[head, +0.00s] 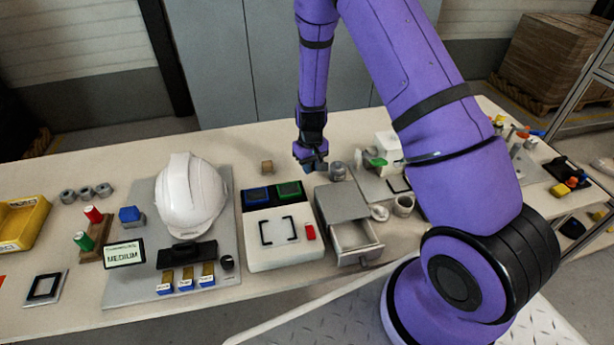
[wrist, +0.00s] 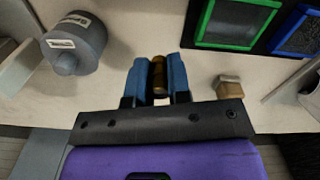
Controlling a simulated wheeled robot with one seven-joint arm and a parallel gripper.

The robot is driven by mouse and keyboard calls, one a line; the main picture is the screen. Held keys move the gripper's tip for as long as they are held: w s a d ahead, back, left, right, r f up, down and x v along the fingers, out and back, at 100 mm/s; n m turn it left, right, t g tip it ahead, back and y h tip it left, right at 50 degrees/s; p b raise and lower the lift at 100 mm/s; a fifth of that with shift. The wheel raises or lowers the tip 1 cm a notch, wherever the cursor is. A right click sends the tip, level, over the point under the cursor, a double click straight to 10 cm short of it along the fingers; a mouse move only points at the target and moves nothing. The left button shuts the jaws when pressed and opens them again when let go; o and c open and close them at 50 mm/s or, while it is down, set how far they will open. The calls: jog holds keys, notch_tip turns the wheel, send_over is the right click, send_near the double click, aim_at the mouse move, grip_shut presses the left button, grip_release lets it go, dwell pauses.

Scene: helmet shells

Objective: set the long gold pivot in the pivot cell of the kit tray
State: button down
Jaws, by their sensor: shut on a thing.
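My gripper (head: 314,166) is above the table's back part, right of the blue and green framed panels. In the wrist view my gripper (wrist: 158,82) has its two blue fingers shut on a short gold-brown cylinder, the gold pivot (wrist: 158,72), which lies between them. In the head view the pivot is hidden by the fingers. I cannot tell for sure which thing is the kit tray, and no pivot cell can be made out.
A grey labelled jar (head: 338,171) stands close by my gripper; a small tan block (head: 267,167) is on its other side. A grey cabinet (head: 343,203) with an open drawer (head: 356,236) is in front. A white helmet (head: 190,196) stands on a grey board (head: 142,285).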

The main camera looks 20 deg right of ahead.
aim_at(309, 183)
jog(key=shift+f, duration=2.2)
jog(key=shift+f, duration=0.1)
jog(key=c, duration=1.1)
grip_release()
jog(key=shift+o, duration=0.2)
jog(key=shift+a, duration=0.15)
